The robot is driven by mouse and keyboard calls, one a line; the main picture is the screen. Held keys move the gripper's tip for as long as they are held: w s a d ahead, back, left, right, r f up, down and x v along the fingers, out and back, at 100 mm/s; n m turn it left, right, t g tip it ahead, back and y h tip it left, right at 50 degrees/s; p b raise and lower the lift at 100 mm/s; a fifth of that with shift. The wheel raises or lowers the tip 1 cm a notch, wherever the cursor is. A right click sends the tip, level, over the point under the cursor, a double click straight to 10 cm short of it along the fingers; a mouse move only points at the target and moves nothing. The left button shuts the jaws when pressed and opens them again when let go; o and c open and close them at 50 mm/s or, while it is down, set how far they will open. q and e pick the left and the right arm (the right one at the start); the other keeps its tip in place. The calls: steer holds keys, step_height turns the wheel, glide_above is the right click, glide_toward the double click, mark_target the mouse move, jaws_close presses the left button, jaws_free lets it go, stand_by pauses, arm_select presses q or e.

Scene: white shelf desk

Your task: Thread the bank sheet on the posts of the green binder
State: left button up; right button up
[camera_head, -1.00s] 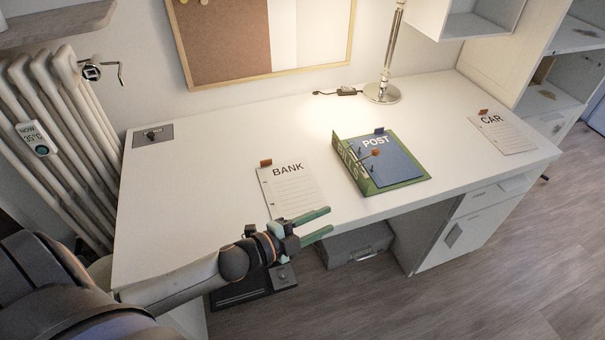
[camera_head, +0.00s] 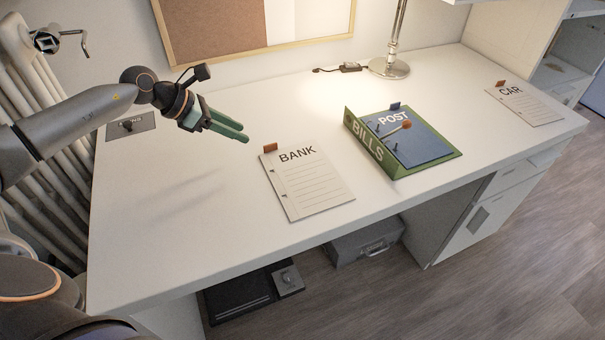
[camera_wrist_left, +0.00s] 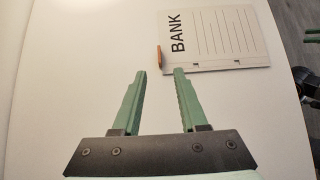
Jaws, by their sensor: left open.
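The white BANK sheet (camera_head: 310,188) lies flat on the desk, with an orange tab (camera_head: 270,147) at its upper left corner and holes along its left edge. It also shows in the left wrist view (camera_wrist_left: 222,42). The green binder (camera_head: 362,142), marked BILLS, lies open to its right with a blue POST sheet (camera_head: 415,150) in it. My left gripper (camera_head: 246,134) is open and empty above the desk, left of the BANK sheet. In the left wrist view its fingers (camera_wrist_left: 160,72) point toward the tab. My right gripper is not seen in the head view.
A CAR sheet (camera_head: 528,105) with an orange tab lies at the desk's right. A lamp (camera_head: 389,68) stands at the back, beside a cable switch (camera_head: 350,67). The desk's left front (camera_head: 170,230) is clear. A grey box (camera_head: 365,240) sits below.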

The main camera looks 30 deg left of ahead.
mark_target(267, 146)
arm_select(q)
steer(key=x, duration=0.2)
steer(key=shift+w+d+f, duration=0.2)
steer(key=shift+d+f, duration=0.05)
steer(key=shift+w+d+f, duration=0.2)
steer(key=shift+w+f, duration=0.1)
steer(key=shift+f, duration=0.1)
steer(key=shift+x, duration=1.2)
steer(key=shift+b+x, duration=0.35)
steer(key=shift+x, duration=0.9)
steer(key=shift+a+f, duration=0.1)
steer(key=shift+a, duration=0.05)
steer(key=c, duration=0.7)
jaws_close()
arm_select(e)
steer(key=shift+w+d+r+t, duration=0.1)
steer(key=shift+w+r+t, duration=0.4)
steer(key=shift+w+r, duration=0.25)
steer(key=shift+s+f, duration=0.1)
